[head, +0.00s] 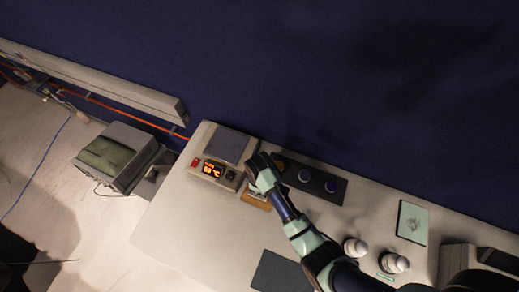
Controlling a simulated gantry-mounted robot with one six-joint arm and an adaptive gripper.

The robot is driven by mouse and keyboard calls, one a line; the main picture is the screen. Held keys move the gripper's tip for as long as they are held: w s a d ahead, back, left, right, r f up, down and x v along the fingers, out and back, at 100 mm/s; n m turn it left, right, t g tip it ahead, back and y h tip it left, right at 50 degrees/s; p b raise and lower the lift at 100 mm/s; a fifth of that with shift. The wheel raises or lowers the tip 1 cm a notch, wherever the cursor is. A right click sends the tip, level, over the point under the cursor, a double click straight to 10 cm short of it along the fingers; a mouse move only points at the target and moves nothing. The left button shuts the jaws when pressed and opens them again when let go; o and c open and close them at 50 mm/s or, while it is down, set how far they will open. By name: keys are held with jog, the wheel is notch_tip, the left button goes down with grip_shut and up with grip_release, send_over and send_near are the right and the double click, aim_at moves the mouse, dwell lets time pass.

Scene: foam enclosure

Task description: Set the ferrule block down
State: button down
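My gripper (260,170) is over the bench, just right of the hot plate unit (229,147). Its fingers are dark and small in this view, so I cannot tell whether they are open or shut. A brown-orange block-like piece (254,201) shows beside and partly behind my gripper. It may be the ferrule block, but I cannot tell for certain, nor whether my gripper touches it. My wrist and forearm hide the bench to the lower right.
A dark holder (325,187) with round items lies right of my gripper. Two white knobbed pieces (396,262) (355,247) and a pale green pad (412,222) are further right. A dark mat (282,273) lies at the front. The bench's left part is clear.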

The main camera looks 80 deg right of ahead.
jog(key=shift+f, duration=1.3)
jog(key=shift+f, duration=0.15)
jog(key=c, duration=0.9)
grip_release()
notch_tip(320, 180, up, 12)
jog(key=shift+r+p, duration=0.2)
jog(key=shift+p, duration=0.25)
